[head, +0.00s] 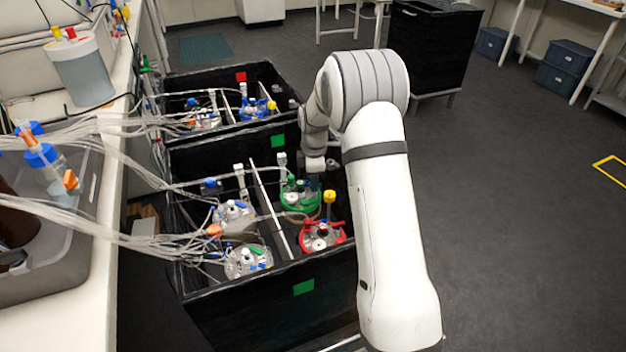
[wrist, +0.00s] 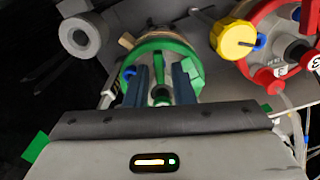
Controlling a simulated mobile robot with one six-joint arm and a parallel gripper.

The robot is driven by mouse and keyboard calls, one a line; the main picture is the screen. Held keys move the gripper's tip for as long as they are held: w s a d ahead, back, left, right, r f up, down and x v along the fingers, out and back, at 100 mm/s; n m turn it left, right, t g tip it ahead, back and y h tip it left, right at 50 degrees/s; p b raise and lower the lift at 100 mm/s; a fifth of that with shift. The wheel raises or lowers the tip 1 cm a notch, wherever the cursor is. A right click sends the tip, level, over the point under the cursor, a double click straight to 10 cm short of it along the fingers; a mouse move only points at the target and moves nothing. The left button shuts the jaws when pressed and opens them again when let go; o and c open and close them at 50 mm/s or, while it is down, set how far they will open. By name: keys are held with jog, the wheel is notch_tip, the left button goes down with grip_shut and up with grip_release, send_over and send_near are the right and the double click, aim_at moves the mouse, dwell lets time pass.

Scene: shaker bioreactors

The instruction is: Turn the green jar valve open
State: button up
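The green-lidded jar (head: 299,196) stands in the front black shaker box, behind the red-lidded jar. In the wrist view its green lid (wrist: 162,48) is just past my gripper (wrist: 162,82). My gripper's two fingers stand apart and point at the lid. A small dark green part, likely the valve (wrist: 160,94), shows between the fingers, with no clear contact on both sides. In the head view my wrist reaches down above the green jar, and the fingertips cannot be made out there.
The red-lidded jar (head: 322,236) with a yellow knob (wrist: 237,40) is close beside the green one. Clear-lidded jars (head: 247,262) with tubing stand to the left, past a metal bar (head: 270,210). The front box wall (head: 250,315) and a second box behind border the space.

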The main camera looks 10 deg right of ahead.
jog(key=shift+o, duration=0.8)
jog(key=shift+r, duration=3.9)
jog(key=s+r+m+t+p, duration=0.1)
jog(key=s+r+m+p, duration=0.2)
jog(key=s+r+m, duration=0.85)
jog(key=s+r+m+p, duration=0.1)
jog(key=s+r+m, duration=0.1)
jog(key=s, duration=0.9)
jog(key=s+r+m+t+p, duration=0.1)
jog(key=s+r+m, duration=0.2)
jog(key=s, duration=0.8)
jog(key=shift+s+t+p, duration=0.15)
jog(key=shift+t+p, duration=0.15)
jog(key=shift+p, duration=0.1)
